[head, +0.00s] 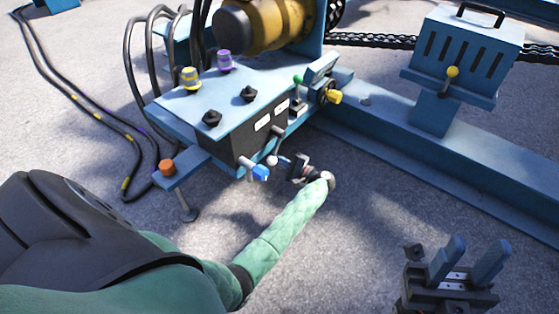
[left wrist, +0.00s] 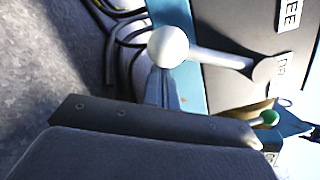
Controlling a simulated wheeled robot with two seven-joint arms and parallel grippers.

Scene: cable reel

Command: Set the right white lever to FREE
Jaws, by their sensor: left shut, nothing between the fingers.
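The white lever has a round white knob (head: 272,160) at the front of the blue console's dark panel. In the left wrist view the white knob (left wrist: 168,46) is large, with its rod running right to a round grey pivot. A plate ending in "EE" (left wrist: 290,14) sits above, and a second plate starting "DR" (left wrist: 283,72) is partly covered by the pivot. My left gripper (head: 285,159) is shut and empty, its fingertips (left wrist: 163,80) close beside the knob; contact cannot be told. My right gripper (head: 467,262) is open and empty, at lower right.
Beside the knob, a blue-ended handle (head: 260,173) sticks out. A green-knobbed lever (head: 297,80) and yellow knob (head: 334,97) are at the console's right. A blue beam (head: 400,150) carries a slotted box (head: 462,55). Cables (head: 90,110) lie left. Floor in front is clear.

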